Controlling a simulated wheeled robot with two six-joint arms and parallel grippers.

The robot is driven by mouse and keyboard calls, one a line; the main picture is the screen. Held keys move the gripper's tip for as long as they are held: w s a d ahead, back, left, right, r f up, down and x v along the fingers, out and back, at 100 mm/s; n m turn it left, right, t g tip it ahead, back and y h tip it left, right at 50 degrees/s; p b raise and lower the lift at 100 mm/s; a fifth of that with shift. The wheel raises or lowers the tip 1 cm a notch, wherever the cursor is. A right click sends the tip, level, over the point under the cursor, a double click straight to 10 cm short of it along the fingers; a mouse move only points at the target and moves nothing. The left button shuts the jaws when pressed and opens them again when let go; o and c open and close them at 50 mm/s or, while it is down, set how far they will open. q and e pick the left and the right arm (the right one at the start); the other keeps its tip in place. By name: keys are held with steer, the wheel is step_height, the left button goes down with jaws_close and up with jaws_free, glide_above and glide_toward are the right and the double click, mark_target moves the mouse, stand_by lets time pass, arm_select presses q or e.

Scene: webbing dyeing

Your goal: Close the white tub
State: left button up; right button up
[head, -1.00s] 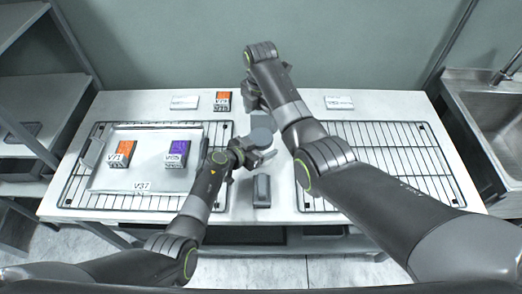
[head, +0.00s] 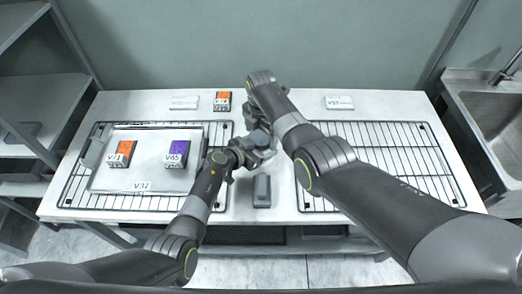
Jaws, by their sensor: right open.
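No white tub shows clearly. A small pale grey round shape (head: 262,139) sits between my two grippers at the middle of the table, mostly hidden by them; I cannot tell whether it is the tub or a lid. My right gripper (head: 260,122) is open at the far side of this shape, pointing down, its fingertips partly hidden by my arm. My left gripper (head: 264,157) is at the near side, close to the shape; whether its fingers touch or hold anything is not clear.
A metal tray (head: 146,178) on the left wire rack holds an orange-topped block (head: 121,154) and a purple-topped block (head: 177,153). A dark grey block (head: 262,191) lies in front. Another orange block (head: 222,101) stands at the back. The right rack (head: 400,160) is empty.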

steer(key=c, duration=1)
steer(key=m, duration=0.6)
steer(key=shift+m, duration=0.4)
steer(key=o, duration=1.1)
steer(key=shift+r, duration=2.25)
steer(key=shift+c, duration=0.5)
